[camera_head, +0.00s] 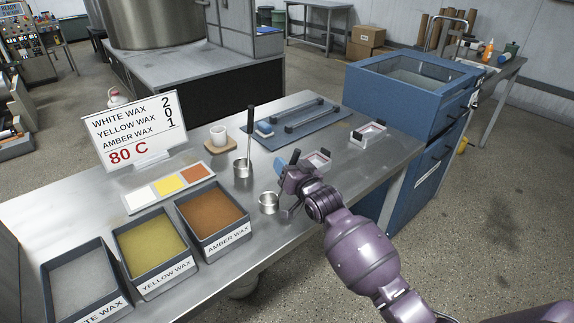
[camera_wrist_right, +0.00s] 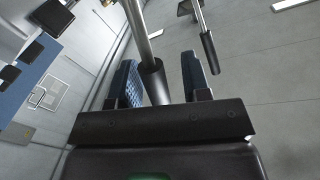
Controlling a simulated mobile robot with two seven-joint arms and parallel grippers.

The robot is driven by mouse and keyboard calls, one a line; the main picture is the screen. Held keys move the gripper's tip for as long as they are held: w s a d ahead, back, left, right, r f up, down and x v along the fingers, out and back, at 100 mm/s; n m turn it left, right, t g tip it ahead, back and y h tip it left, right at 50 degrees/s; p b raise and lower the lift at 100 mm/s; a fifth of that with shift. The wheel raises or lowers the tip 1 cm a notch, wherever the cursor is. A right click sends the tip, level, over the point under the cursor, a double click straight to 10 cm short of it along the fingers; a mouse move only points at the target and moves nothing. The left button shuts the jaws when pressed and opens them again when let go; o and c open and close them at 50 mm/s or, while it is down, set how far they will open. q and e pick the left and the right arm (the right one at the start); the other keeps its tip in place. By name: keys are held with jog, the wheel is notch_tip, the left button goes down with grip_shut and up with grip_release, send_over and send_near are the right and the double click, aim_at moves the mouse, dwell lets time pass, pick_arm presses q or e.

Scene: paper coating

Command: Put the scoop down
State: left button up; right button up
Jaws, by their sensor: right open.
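My right gripper (camera_head: 286,182) is over the metal table (camera_head: 330,190), right of a small round metal cup (camera_head: 268,203) that looks like the scoop's bowl. In the wrist view, the blue-padded fingers of the right gripper (camera_wrist_right: 163,82) stand apart. A scoop handle (camera_wrist_right: 153,72), with a dark grip and metal shaft, lies between them, nearer the left finger. In the head view a dark handle end (camera_head: 295,157) shows above the gripper; the handle's middle is hidden. A second tool with a long dark handle (camera_head: 250,130) stands upright at a metal cup (camera_head: 242,168). My left gripper is out of view.
Trays of white (camera_head: 78,283), yellow (camera_head: 150,250) and amber wax (camera_head: 212,218) stand at the front left, below a sign (camera_head: 133,130). A blue cabinet (camera_head: 405,120) stands at the right.

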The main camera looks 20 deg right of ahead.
jog(key=s+d, duration=0.2)
jog(key=s, duration=0.9)
jog(key=s+d+f+n+g+h, duration=0.1)
jog(key=s+f+g, duration=0.2)
jog(key=s+f, duration=0.7)
jog(key=s+d+f+n+g+h, duration=0.2)
jog(key=s+f, duration=0.8)
jog(key=s, duration=0.5)
jog(key=shift+s+g+p, duration=0.2)
jog(key=shift+g+p, duration=0.15)
jog(key=shift+g, duration=0.35)
